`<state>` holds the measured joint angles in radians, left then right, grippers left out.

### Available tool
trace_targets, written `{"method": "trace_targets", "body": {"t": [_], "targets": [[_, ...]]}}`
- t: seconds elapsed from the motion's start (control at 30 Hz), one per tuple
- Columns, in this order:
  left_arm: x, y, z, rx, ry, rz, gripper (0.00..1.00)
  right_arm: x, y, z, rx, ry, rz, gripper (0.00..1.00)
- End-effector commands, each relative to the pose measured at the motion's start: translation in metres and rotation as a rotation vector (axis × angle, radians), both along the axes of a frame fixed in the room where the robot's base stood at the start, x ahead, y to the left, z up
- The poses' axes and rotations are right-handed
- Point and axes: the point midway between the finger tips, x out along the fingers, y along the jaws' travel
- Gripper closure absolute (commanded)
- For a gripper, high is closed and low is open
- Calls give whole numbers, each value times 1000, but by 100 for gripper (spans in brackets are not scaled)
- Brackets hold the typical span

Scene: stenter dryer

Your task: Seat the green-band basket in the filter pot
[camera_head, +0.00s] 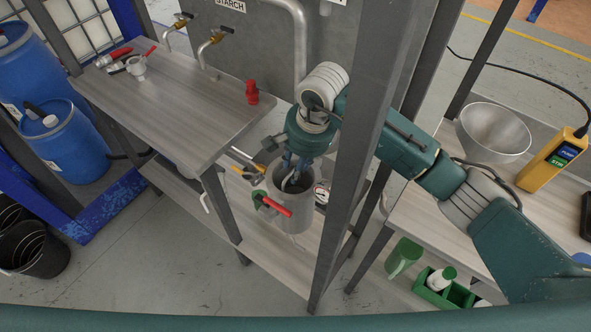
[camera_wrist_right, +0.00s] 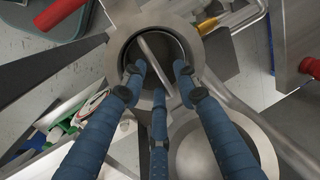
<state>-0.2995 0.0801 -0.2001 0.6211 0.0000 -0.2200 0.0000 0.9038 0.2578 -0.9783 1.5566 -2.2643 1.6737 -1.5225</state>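The filter pot (camera_head: 290,213) is a grey steel cylinder at the lower shelf beyond the bench; its open mouth also shows in the right wrist view (camera_wrist_right: 118,45). My right gripper (camera_head: 290,178) points down into the mouth. In the right wrist view its three blue fingers (camera_wrist_right: 157,82) are apart, with tips at or inside the rim. A slim metal bar (camera_wrist_right: 155,58) crosses the mouth between them; whether they grip it is unclear. I cannot make out a green band, and the basket's body is hidden in the dark pot. My left gripper is out of view.
A red handle (camera_head: 275,207) sticks out at the pot's front and a gauge (camera_head: 321,193) sits beside it. A grey post (camera_head: 350,170) stands close to my right arm. A steel bowl (camera_head: 493,130) and yellow device (camera_head: 552,160) are on the right bench.

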Motion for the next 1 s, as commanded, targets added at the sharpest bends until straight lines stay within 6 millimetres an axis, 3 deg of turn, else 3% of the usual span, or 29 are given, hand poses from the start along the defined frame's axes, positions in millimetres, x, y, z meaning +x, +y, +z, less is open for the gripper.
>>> {"method": "trace_targets", "body": {"t": [0.2,0.43,0.63,1.0], "targets": [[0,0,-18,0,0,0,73,-5,-9,46,-2,-6,2,70],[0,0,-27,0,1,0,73,-10,-15,85,-1,-3,0,70],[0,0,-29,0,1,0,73,-12,-17,98,-2,0,1,70],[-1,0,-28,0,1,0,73,-13,-17,98,-2,1,1,70]]}}
